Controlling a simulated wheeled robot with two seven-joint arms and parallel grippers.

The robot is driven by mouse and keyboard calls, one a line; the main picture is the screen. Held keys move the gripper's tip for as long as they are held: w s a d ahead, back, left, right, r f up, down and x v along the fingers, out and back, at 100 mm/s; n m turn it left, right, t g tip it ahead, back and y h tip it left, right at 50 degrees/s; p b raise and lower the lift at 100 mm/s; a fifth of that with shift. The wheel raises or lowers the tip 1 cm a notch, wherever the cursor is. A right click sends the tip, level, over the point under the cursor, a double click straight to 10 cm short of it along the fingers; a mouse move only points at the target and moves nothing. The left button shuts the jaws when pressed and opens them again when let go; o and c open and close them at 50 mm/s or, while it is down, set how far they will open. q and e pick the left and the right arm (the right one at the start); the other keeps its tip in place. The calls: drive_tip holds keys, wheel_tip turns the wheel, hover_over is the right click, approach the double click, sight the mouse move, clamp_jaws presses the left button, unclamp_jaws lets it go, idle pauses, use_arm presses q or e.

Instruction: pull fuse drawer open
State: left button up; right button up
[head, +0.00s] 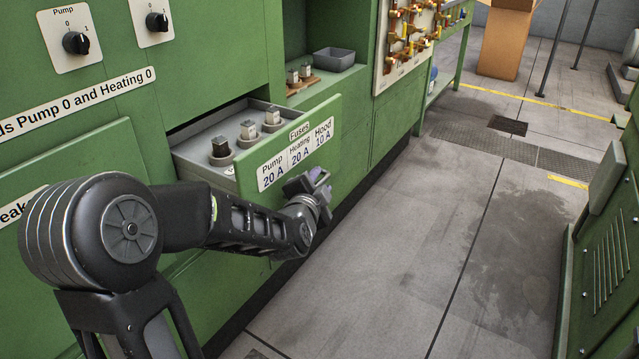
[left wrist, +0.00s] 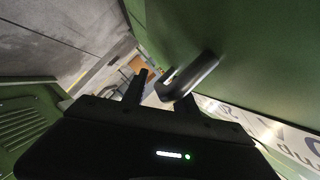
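The fuse drawer (head: 290,170) stands pulled out of the green cabinet, its front labelled Fuses, Pump, Heating and Hood. Three fuses (head: 247,130) stand in a row inside it. My left gripper (head: 318,182) is at the lower right part of the drawer front, where it hides most of the handle in the head view. In the left wrist view, its two fingers (left wrist: 160,88) are apart, and the dark drawer handle (left wrist: 196,74) lies close by the right finger. A gap shows between the handle and the left finger. My right gripper is not in view.
A niche above the drawer holds a grey bin (head: 334,61) and spare fuses on a wooden block (head: 301,80). Open floor (head: 430,230) lies right of the drawer. A green cabinet (head: 605,250) stands at the right edge. A cardboard box (head: 505,42) is farther back.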

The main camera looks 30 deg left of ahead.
use_arm(q)
drive_tip(key=p+v, duration=0.1)
drive_tip(key=v, duration=0.7)
drive_tip(key=shift+p, duration=0.3)
idle(0.3)
